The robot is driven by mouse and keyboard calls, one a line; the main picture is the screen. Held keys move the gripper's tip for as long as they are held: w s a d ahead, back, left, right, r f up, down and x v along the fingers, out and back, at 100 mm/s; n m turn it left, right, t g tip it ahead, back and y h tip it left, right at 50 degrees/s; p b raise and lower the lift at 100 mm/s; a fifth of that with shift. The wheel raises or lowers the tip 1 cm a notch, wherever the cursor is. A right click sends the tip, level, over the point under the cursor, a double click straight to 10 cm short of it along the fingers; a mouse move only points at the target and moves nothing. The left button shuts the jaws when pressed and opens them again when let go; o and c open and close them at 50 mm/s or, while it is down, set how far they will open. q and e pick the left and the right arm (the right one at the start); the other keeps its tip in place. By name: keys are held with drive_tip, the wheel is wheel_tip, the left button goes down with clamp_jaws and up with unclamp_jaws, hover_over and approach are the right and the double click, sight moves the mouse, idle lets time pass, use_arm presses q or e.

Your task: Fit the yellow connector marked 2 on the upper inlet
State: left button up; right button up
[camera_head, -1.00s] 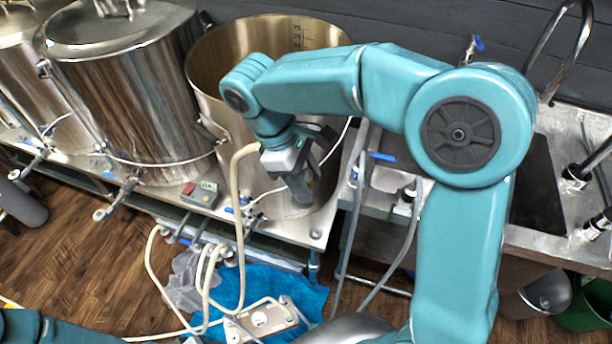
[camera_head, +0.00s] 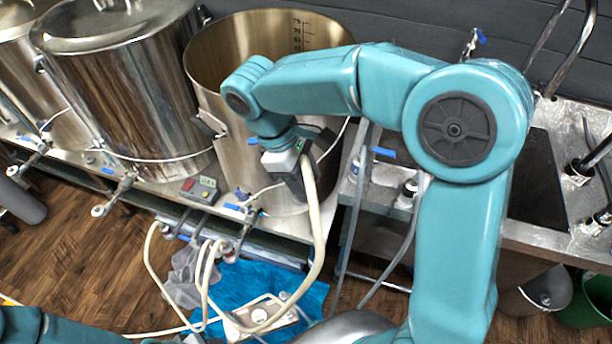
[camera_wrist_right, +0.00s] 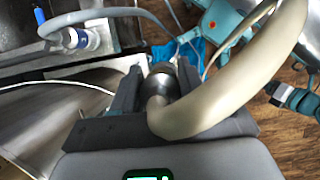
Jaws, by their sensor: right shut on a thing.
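My right gripper (camera_head: 302,192) hangs in front of the open steel kettle (camera_head: 240,115), pointing down. In the right wrist view its two dark fingers (camera_wrist_right: 160,75) are shut on a metal hose-end connector (camera_wrist_right: 160,82). A thick cream hose (camera_wrist_right: 225,100) bends away from the connector to the right; in the head view it drops from the gripper (camera_head: 318,220) toward the floor. No yellow or number 2 shows on the connector, and its front end is partly hidden. I cannot pick out the upper inlet. My left gripper is out of view; only part of its arm shows at bottom left.
A blue-handled valve (camera_head: 237,207) and a control box with red and green buttons (camera_head: 200,189) sit on the stand. A pale plate with fittings (camera_head: 240,326) lies on the blue cloth (camera_head: 285,283). A sink counter (camera_head: 572,135) stands at right.

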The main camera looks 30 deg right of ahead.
drive_tip(key=o, duration=1.2)
drive_tip(key=shift+o, duration=0.2)
drive_tip(key=p+v, duration=0.2)
drive_tip(key=v, duration=1.4)
